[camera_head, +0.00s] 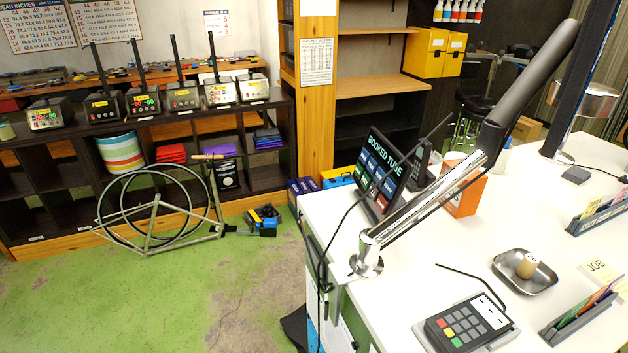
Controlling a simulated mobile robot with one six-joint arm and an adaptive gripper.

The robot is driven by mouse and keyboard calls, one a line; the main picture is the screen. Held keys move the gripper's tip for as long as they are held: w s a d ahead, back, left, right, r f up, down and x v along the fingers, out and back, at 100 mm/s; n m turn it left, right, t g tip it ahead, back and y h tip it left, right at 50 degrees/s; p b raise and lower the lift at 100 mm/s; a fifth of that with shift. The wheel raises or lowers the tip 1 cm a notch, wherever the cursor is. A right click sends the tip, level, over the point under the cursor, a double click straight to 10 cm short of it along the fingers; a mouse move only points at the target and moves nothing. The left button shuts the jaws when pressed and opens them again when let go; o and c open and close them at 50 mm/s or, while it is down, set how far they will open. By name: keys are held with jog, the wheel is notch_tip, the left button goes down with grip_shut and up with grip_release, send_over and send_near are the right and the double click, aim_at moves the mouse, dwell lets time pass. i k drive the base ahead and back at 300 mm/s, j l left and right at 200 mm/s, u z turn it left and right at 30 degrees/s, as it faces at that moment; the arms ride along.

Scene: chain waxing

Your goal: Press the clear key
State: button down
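The key labels are too small to read, so I cannot tell for sure which is the clear key. A black cable rises behind the keypad. My gripper is not in view.
A silver and black lamp-like arm (440,198) slants over the white counter (400,285). A metal dish (524,271) and a card holder (582,312) flank the keypad's far and right sides. Green floor (170,300) is mostly open.

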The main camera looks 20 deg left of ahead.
aim_at(382, 203)
jog(key=i+j, duration=0.1)
jog(key=j, duration=1.05)
jog(key=i+j, duration=0.15)
jog(key=j, duration=1.05)
jog(key=i+j, duration=0.15)
jog(key=j, duration=0.4)
